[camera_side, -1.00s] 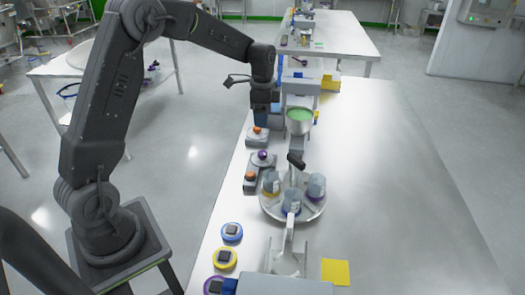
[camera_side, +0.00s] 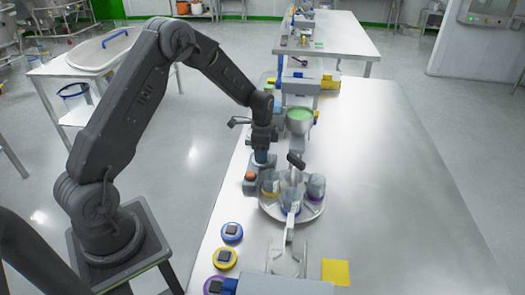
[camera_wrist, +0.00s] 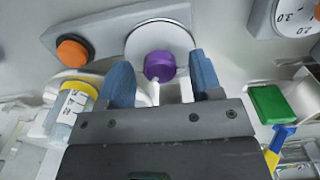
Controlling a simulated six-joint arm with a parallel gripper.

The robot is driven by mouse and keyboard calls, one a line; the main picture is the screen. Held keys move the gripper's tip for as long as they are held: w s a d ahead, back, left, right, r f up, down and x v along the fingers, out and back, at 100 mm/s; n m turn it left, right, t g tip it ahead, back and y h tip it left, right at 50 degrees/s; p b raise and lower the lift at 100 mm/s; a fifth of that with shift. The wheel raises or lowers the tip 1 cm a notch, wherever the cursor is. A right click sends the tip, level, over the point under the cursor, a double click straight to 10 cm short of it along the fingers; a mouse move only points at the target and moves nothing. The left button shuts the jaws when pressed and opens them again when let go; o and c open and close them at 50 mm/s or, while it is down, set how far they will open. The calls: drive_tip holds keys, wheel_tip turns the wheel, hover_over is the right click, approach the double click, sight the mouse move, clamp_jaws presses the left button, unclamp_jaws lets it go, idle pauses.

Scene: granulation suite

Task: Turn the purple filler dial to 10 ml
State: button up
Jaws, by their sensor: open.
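The purple filler dial (camera_wrist: 159,66) is a round purple knob on a white disc (camera_wrist: 150,35), set in a grey housing, seen in the wrist view. My gripper (camera_wrist: 160,78) is open. Its blue fingers stand to the left and right of the knob, with gaps on both sides. The knob is not held. A white pointer shows just below the knob, but I cannot read any scale on the disc. In the side view my gripper (camera_side: 262,158) is over the dial housing and hides the knob.
An orange button (camera_wrist: 73,53) is left of the dial. A second dial (camera_wrist: 295,17) with numbers is at the upper right, with a green block (camera_wrist: 273,104) below it. A yellow-capped vial (camera_wrist: 72,108) is at the left. The turntable (camera_side: 271,211) is beside the housing.

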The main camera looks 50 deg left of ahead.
drive_tip(key=c, duration=0.9)
drive_tip(key=shift+n, duration=0.3)
drive_tip(key=n, duration=0.8)
drive_tip(key=shift+n, duration=0.4)
drive_tip(key=n, duration=0.4)
drive_tip(key=shift+n, duration=2.2)
